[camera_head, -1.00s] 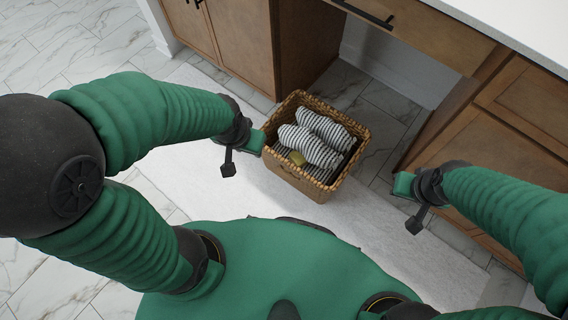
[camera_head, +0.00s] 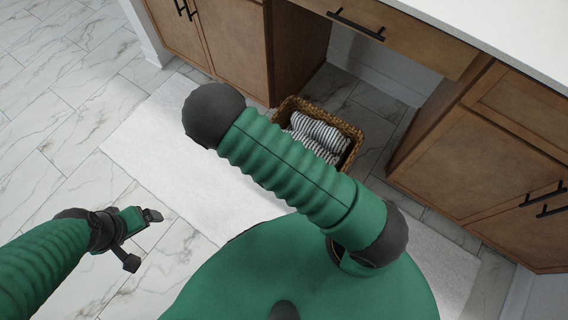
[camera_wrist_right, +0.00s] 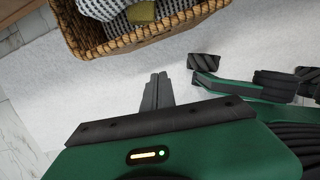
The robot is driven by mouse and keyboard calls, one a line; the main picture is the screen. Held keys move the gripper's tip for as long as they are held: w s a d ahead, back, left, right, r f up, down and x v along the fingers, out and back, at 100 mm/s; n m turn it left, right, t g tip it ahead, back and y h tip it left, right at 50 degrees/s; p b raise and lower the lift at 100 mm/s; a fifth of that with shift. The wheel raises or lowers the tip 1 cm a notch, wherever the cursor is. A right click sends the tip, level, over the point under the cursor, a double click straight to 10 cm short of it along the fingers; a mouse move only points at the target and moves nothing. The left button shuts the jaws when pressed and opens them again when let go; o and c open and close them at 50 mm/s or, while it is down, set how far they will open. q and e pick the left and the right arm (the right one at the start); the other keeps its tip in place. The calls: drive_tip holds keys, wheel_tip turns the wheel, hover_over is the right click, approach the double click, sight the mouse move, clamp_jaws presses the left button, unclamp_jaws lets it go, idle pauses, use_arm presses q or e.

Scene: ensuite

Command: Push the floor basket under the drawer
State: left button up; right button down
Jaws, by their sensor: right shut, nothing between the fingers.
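The woven basket (camera_head: 337,117) sits on the floor at the mouth of the open bay below the drawer (camera_head: 430,50), partly on the white rug. It holds striped rolled towels (camera_head: 318,135). My right arm crosses in front of it in the head view and hides its near side. The basket's near wall (camera_wrist_right: 130,42) shows at the top left of the right wrist view. My right gripper (camera_wrist_right: 158,78) is shut and empty, just short of that wall and apart from it. My left gripper (camera_head: 140,232) hangs over the floor at the lower left, far from the basket; its jaw opening is unclear.
A wooden cabinet (camera_head: 230,45) bounds the bay on the left and another cabinet (camera_head: 475,150) on the right. The bay behind the basket shows clear tile up to the wall. The white rug (camera_head: 165,140) lies in front.

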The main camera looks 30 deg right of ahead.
drive_tip(key=w+d+f+b, duration=0.1)
drive_tip(key=d+f+b, duration=0.2)
drive_tip(key=f, duration=0.2)
drive_tip(key=w+d+f+n+b, duration=0.1)
drive_tip(key=d+f+b, duration=0.2)
drive_tip(key=f, duration=0.3)
drive_tip(key=shift+d+b, duration=0.35)
drive_tip(key=shift+b, duration=0.45)
drive_tip(key=shift+r, duration=0.1)
